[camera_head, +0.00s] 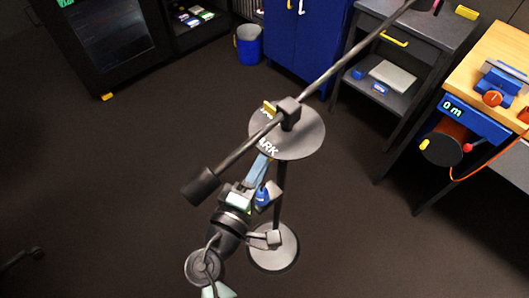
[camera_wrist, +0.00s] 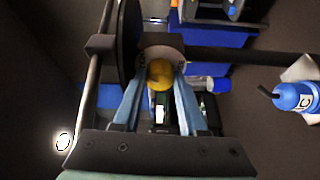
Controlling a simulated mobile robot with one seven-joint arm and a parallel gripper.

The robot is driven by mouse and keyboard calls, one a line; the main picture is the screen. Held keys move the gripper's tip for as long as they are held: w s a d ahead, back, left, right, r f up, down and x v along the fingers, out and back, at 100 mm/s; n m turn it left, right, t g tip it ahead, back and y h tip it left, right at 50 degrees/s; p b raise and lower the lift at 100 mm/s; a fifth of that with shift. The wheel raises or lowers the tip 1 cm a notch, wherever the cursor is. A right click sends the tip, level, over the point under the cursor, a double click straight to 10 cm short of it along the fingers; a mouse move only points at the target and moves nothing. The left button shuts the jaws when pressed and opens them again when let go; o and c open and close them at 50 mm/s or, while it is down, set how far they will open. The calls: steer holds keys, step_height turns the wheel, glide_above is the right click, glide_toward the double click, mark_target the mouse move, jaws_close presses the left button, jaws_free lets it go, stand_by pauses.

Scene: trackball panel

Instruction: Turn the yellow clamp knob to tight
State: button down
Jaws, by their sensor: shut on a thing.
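In the wrist view, the round yellow knob (camera_wrist: 160,74) sits between the fingertips of my gripper (camera_wrist: 158,82). The two blue-grey fingers are closed on its sides. A grey, lettered round part lies just behind the knob. In the head view, my gripper (camera_head: 265,157) reaches up to the stand, below the long boom (camera_head: 335,68). A small yellow piece (camera_head: 269,107) shows beside the dark clamp block (camera_head: 288,112); I cannot tell whether it is the gripped knob. The grey disc (camera_head: 304,137) carries partly hidden lettering, of which "ARK" is readable.
The boom crosses close above my gripper, with a dark weight (camera_head: 201,186) at its lower end. A blue cylinder (camera_wrist: 296,97) is at the right of the wrist view. A wooden workbench (camera_head: 494,58) and a grey shelf cart (camera_head: 405,95) stand right.

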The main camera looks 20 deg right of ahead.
steer(key=shift+f, duration=0.1)
stand_by(0.3)
steer(key=shift+c, duration=2.4)
jaws_free()
steer(key=shift+o, duration=0.2)
steer(key=shift+r, duration=0.2)
